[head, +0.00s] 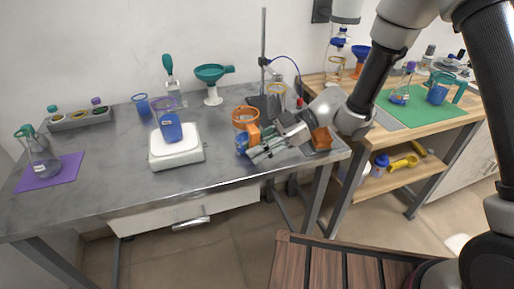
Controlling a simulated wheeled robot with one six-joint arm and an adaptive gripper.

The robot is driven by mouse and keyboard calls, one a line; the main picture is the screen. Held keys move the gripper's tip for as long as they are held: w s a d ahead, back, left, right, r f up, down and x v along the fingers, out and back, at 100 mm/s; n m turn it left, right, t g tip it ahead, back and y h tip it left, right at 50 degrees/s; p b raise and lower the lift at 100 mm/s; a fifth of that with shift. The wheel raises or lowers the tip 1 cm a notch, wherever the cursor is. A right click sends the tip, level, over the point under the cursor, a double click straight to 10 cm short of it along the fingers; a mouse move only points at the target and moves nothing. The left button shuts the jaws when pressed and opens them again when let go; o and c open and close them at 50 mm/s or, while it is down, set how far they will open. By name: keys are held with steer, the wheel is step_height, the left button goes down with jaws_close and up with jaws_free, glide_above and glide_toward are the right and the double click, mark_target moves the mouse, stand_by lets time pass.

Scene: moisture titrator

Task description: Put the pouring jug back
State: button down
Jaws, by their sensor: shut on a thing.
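A clear jug with an orange rim (246,112), an orange handle and blue at its lower part stands out over the middle right of the grey table. My gripper (254,150) reaches in from the right, and its fingers are shut on this jug at its handle side. The fingers hide part of the jug, and I cannot tell whether its base touches the table. A second jug, with a teal rim and handle (459,91) and blue inside, stands on the green mat (412,116) on the wooden bench.
A stand (263,50), a teal funnel (212,74) and a glass cylinder (277,100) are behind the gripper. A flask (42,160) stands on a purple mat (62,177). The table's front left is clear.

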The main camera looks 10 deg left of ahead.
steer(key=c, duration=1.3)
jaws_free()
steer(key=shift+o, duration=0.2)
steer(key=c, duration=0.4)
steer(key=shift+o, duration=0.2)
steer(key=shift+w+d, duration=0.1)
steer(key=shift+v, duration=4.05)
steer(key=shift+d+r, duration=0.1)
